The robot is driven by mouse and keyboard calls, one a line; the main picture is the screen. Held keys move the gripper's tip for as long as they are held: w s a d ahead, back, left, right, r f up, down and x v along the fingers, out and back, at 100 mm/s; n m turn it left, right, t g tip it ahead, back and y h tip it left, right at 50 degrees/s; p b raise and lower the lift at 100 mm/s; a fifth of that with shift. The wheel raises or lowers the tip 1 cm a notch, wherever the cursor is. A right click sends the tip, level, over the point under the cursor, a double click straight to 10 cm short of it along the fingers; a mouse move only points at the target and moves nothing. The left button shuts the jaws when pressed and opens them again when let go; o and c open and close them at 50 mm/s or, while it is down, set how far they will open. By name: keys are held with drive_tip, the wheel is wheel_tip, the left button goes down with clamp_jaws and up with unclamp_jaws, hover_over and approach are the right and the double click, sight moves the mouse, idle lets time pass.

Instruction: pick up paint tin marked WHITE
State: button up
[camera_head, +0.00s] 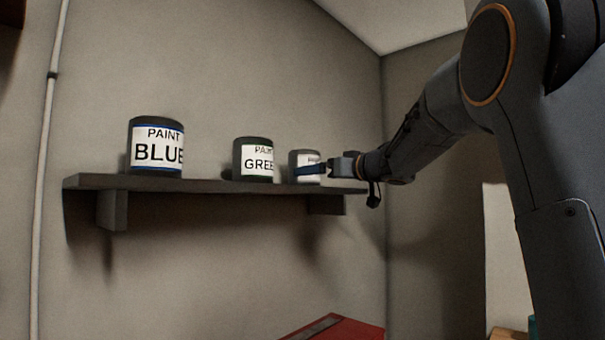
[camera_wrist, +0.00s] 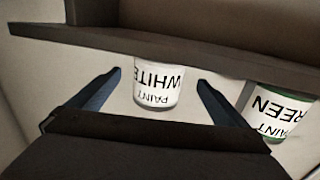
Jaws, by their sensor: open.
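The white paint tin (camera_head: 296,163) stands at the right end of the wall shelf in the head view, partly hidden by my gripper (camera_head: 316,169). In the wrist view, which is upside down, the tin marked WHITE (camera_wrist: 158,84) appears between the fingers of my open gripper (camera_wrist: 160,82). The fingers lie on either side of it with gaps; whether they reach around it is hard to tell. The tin marked GREEN (camera_head: 254,160) stands to its left on the shelf and shows at the right in the wrist view (camera_wrist: 280,112). The tin marked BLUE (camera_head: 156,147) stands farther left.
The dark shelf (camera_head: 210,185) runs along the wall on brackets, and its edge (camera_wrist: 200,55) crosses the wrist view. The room corner is right of the shelf. A red object (camera_head: 345,330) is below. The shelf between BLUE and GREEN is clear.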

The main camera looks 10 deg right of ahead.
sight(297, 158)
drive_tip(key=shift+x, duration=1)
drive_tip(key=shift+w+a+r+p, duration=0.1)
drive_tip(key=shift+w+p, duration=0.1)
drive_tip(key=shift+w, duration=0.1)
drive_tip(key=shift+w+a+r+p, duration=0.1)
drive_tip(key=shift+w+a+p, duration=0.1)
drive_tip(key=shift+w, duration=0.15)
drive_tip(key=shift+p+x, duration=0.75)
drive_tip(key=shift+x, duration=1.55)
drive_tip(key=shift+c, duration=0.3)
drive_tip(key=c, duration=1.8)
drive_tip(key=shift+r, duration=0.2)
drive_tip(key=shift+c, duration=0.3)
